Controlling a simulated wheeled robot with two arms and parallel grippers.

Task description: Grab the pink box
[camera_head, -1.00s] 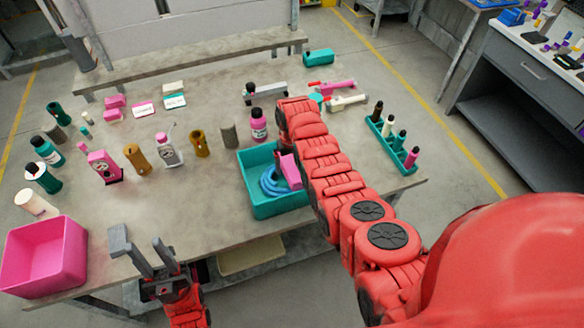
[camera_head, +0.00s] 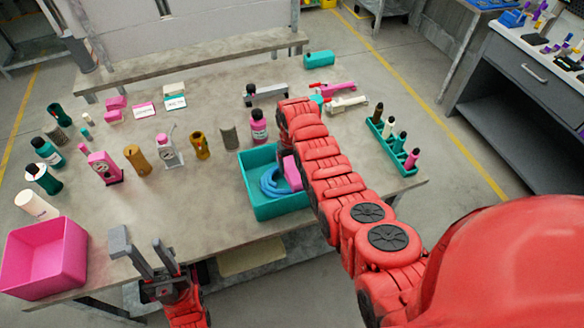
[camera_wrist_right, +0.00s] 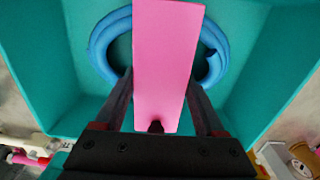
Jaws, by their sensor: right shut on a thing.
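The pink box (camera_head: 292,173) stands on end in the teal bin (camera_head: 285,209), partly behind my right arm. In the right wrist view the pink box (camera_wrist_right: 167,60) lies between the two dark fingers of my right gripper (camera_wrist_right: 160,95), which is shut on it. A blue ring (camera_wrist_right: 104,48) lies in the bin around or behind it; the ring also shows in the head view (camera_head: 268,183). In the head view the right gripper is hidden by its arm. My left gripper (camera_head: 144,250) is open and empty at the table's front edge.
Bottles and cylinders stand along the left and middle, including a pink bottle (camera_head: 258,127). A teal rack (camera_head: 391,145) stands at the right. The table between the pink and teal bins is mostly clear.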

